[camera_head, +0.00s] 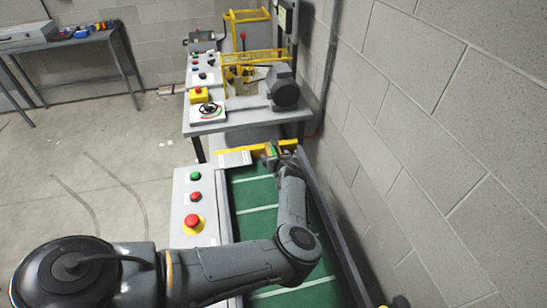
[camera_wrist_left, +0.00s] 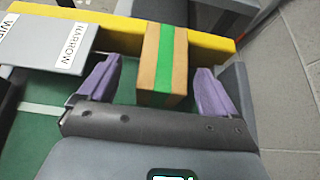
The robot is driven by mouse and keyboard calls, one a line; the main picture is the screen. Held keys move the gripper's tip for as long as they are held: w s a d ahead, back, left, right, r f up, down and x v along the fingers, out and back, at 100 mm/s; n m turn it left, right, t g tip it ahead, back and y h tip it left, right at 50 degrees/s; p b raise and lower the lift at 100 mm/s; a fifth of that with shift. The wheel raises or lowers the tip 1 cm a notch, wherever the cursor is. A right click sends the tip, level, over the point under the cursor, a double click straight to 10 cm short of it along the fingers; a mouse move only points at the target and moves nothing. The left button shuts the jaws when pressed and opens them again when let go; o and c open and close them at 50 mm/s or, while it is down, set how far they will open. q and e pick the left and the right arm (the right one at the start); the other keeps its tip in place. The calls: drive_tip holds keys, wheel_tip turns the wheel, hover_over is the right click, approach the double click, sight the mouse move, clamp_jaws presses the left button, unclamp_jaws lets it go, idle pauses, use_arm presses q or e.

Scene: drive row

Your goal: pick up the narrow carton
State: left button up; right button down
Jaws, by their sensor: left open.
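The narrow carton (camera_wrist_left: 167,65) is a brown box with a green stripe, standing at the yellow bar across the green belt in the left wrist view. In the head view only a small part of the carton (camera_head: 270,149) shows by my gripper. My left gripper (camera_wrist_left: 158,68) is open, its purple fingers on either side of the carton's near part. A gap shows on the left; the right finger looks very close, and I cannot tell if it touches. In the head view my left gripper (camera_head: 274,156) is at the belt's far end. My right gripper is not in view.
A grey plate (camera_wrist_left: 45,38) labelled NARROW and partly WIDE lies left of the carton, by the yellow bar (camera_wrist_left: 205,43). A button panel (camera_head: 194,250) runs along the belt's left. A block wall (camera_head: 440,130) stands close on the right. A machine table (camera_head: 240,122) stands beyond.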

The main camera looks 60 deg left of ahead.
sight(274, 153)
use_arm(q)
drive_tip(key=shift+b+x, duration=0.6)
drive_tip(key=shift+x, duration=2.05)
drive_tip(key=shift+w+d+f, duration=0.1)
drive_tip(key=shift+w, duration=0.15)
drive_tip(key=c, duration=1.1)
drive_tip(key=shift+c, duration=0.5)
